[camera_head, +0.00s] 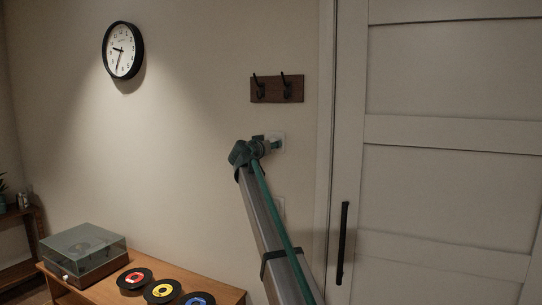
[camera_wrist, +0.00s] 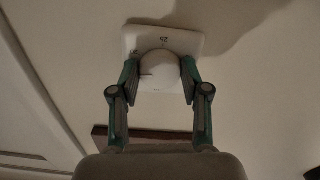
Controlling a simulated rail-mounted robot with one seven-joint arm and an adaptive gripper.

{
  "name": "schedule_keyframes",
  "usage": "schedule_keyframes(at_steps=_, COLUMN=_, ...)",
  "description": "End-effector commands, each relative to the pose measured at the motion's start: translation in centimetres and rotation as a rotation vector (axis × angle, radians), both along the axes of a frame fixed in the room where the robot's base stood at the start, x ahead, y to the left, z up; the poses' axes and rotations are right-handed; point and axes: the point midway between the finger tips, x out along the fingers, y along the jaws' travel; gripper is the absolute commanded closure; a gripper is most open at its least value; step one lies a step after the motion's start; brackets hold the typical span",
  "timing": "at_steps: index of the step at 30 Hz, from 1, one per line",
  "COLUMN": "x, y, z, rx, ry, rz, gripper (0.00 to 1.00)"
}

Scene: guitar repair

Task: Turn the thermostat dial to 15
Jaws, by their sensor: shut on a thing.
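The thermostat is a white square plate on the wall with a round white dial. In the wrist view the plate (camera_wrist: 190,43) is at the top centre and the dial (camera_wrist: 161,72) sits in front of it. My gripper (camera_wrist: 160,80) has one green finger on each side of the dial and is shut on it.
A dark wooden hook rail (camera_head: 277,89) is on the wall just above the thermostat. A white door (camera_head: 450,180) with a black handle (camera_head: 342,243) is to the right. A wooden table (camera_head: 225,291) with records and a turntable (camera_head: 83,249) is at lower left.

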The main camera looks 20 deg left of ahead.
Motion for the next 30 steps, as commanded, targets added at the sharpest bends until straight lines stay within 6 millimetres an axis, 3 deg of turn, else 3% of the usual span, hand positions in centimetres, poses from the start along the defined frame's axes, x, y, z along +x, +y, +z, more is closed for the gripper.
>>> schedule_keyframes(at_steps=12, x=0.02, y=-0.03, z=-0.07, rx=-0.289, ry=0.011, rz=0.000, gripper=0.89)
schedule_keyframes(at_steps=30, x=0.00, y=-0.05, z=0.09, rx=-0.374, ry=0.015, rz=0.000, gripper=0.89)
